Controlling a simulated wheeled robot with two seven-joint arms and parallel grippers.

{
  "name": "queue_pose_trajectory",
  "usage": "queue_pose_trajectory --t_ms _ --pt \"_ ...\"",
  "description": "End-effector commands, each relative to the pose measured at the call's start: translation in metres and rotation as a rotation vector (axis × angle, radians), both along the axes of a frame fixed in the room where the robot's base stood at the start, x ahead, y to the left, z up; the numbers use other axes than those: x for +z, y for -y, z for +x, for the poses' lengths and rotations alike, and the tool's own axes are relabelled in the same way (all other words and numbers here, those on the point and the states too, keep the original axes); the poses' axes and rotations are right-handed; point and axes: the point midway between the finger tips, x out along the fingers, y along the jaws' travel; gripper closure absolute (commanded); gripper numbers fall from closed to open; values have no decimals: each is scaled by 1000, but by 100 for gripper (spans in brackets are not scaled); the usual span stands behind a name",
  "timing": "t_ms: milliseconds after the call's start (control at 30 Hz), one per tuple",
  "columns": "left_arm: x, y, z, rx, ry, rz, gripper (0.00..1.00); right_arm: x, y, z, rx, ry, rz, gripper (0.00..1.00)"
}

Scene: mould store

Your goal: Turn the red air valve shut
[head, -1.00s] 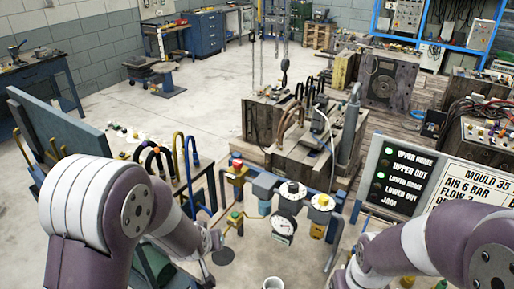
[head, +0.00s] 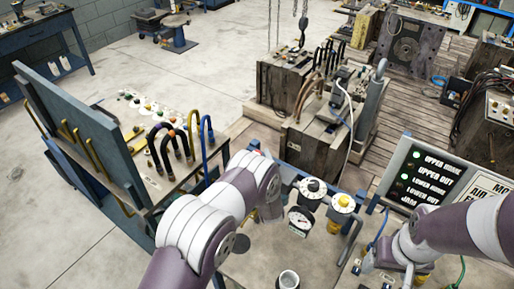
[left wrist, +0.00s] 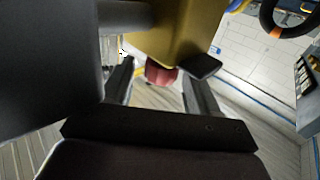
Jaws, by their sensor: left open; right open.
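In the left wrist view the red air valve's handle (left wrist: 160,72) shows between the two fingers of my left gripper (left wrist: 160,72), partly hidden by a yellow body (left wrist: 180,30). The jaws are open, with a gap visible on the handle's left side. I cannot tell whether the fingertips touch it. In the head view my left forearm covers most of the valve and hides the left gripper. My right gripper (head: 390,272) is at the lower right, only partly visible, open and apart from the valve.
A gauge (head: 300,220), a black-topped knob (head: 312,188) and a yellow-topped one (head: 343,203) stand right of my left arm. A cup (head: 288,279) stands in front. Hoses (head: 172,150) rise from the left bench. A sign (head: 440,175) stands right.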

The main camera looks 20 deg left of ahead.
Motion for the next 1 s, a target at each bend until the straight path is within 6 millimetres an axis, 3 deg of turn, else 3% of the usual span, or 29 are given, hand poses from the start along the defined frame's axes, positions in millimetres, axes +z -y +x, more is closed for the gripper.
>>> queue_pose_trajectory --t_ms 200,467,533,633,1000 --pt "0 -8 16 0 0 -1 40 8 0 0 0 0 0 23" --pt "0 -8 18 -1 0 0 40 7 0 0 0 0 0 23" --pt "0 -8 18 -1 -1 0 56 7 0 0 0 0 0 23" --pt "0 -8 18 -1 0 0 89 7 0 0 0 0 0 23" --pt "-1 -8 18 -37 0 0 89 3 0 0 0 0 0 23"
